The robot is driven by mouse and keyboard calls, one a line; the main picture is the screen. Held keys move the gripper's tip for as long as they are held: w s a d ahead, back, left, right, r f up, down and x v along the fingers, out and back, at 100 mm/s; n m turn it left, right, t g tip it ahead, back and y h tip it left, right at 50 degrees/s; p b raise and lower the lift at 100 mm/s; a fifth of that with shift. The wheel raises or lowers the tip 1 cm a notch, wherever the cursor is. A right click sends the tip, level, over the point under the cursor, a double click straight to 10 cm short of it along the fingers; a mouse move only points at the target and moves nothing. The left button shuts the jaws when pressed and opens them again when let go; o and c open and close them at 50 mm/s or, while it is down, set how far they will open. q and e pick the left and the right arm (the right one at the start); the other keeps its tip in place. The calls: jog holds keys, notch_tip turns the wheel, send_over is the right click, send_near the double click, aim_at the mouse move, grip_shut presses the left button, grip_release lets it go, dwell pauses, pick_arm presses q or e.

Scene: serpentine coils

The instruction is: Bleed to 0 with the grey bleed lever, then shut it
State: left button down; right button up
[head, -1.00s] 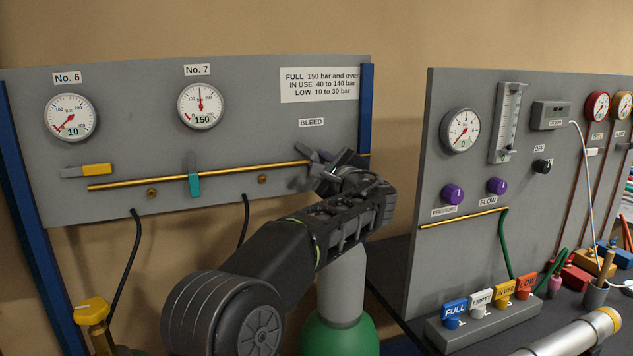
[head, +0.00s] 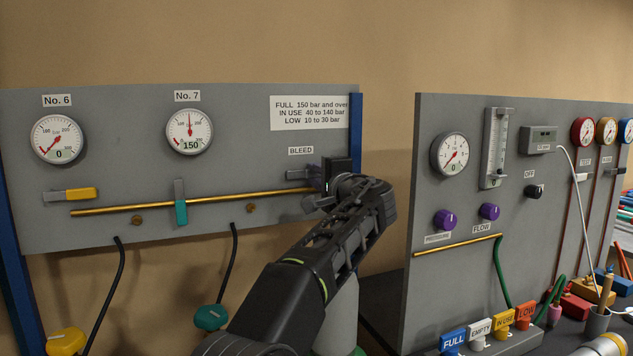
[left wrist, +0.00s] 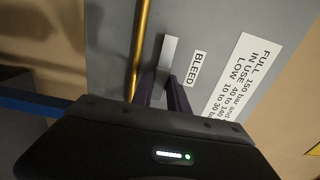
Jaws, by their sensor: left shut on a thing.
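The grey bleed lever (head: 297,174) is on the left panel under the BLEED label (head: 301,150), mostly hidden by my gripper. My left gripper (head: 316,176) is shut on it. In the left wrist view the lever's grey end (left wrist: 168,51) sticks out past the dark fingers (left wrist: 161,88), lying roughly along the brass pipe (left wrist: 141,45). The No. 6 gauge (head: 58,140) reads 0. The No. 7 gauge (head: 189,132) reads 150. My right gripper is not in view.
A yellow lever (head: 80,193) lies along the pipe under No. 6; a teal lever (head: 181,208) stands across it under No. 7. A blue post (head: 355,135) edges the panel beside my gripper. A second panel (head: 463,110) stands to the right.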

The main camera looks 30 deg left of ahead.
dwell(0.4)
pick_arm(q)
jog(key=c, duration=1.3)
grip_release()
jog(key=shift+s+d+b, duration=0.35)
jog(key=shift+d, duration=0.15)
jog(key=b+v, duration=0.2)
jog(key=v, duration=0.4)
jog(key=shift+s+d, duration=0.2)
jog(key=shift+d, duration=0.05)
